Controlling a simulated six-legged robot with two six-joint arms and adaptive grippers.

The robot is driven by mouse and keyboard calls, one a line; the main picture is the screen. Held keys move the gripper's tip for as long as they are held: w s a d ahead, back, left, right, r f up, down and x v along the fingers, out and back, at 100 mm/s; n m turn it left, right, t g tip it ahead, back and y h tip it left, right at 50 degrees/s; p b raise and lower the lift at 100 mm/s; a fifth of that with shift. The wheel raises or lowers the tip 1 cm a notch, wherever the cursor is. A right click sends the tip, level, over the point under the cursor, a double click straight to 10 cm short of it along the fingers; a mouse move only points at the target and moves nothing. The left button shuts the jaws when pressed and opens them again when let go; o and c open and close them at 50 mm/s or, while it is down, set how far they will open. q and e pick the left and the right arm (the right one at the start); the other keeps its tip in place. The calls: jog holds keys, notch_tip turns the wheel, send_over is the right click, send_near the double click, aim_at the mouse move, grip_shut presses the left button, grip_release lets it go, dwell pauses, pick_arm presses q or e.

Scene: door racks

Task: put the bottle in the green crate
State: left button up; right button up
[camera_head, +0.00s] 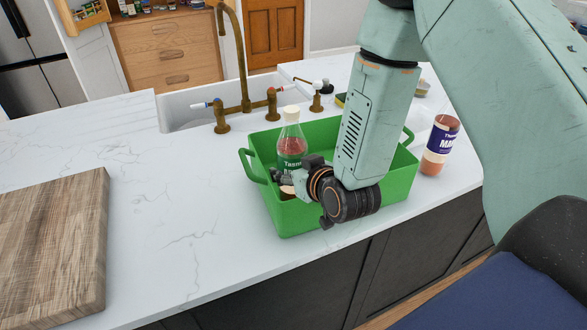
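A clear bottle (290,138) with a white cap, reddish contents and a green label stands upright within the outline of the green crate (290,222), towards its left side. My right gripper (294,180) reaches down over the crate, with its fingers at the lower part of this bottle. The fingers overlap the bottle, and I cannot tell whether they press on it or stand apart. The bottle's base is mostly hidden, so its contact with the crate floor is unclear. My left gripper is not in view.
Another bottle (440,146), with a purple and white label, stands on the counter right of the crate. A sink (180,112) with a brass tap (243,70) lies behind. A wooden board (50,240) is at left. The white counter between board and crate is clear.

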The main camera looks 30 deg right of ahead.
jog(key=shift+o, duration=0.4)
jog(key=shift+a+r, duration=0.15)
jog(key=shift+a, duration=0.3)
jog(key=shift+s+d, duration=0.15)
jog(key=shift+d, duration=0.3)
jog(key=p+v, duration=0.4)
jog(key=v, duration=0.6)
jog(key=shift+a+r, duration=0.1)
jog(key=shift+r, duration=0.1)
jog(key=s+f+p, duration=0.1)
jog(key=s+a+f+g, duration=0.1)
jog(key=s+f, duration=0.1)
jog(key=s+f+g+p, duration=0.1)
jog(key=shift+s+a+f+p, duration=0.3)
jog(key=shift+a+p, duration=0.05)
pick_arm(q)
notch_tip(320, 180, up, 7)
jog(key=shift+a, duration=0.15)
pick_arm(e)
jog(key=s+a+f+g, duration=0.1)
jog(key=s+f+g, duration=0.4)
jog(key=s, duration=0.5)
jog(key=s+f+g, duration=0.5)
jog(key=s+f, duration=0.3)
jog(key=s, duration=0.3)
jog(key=shift+a+g, duration=0.4)
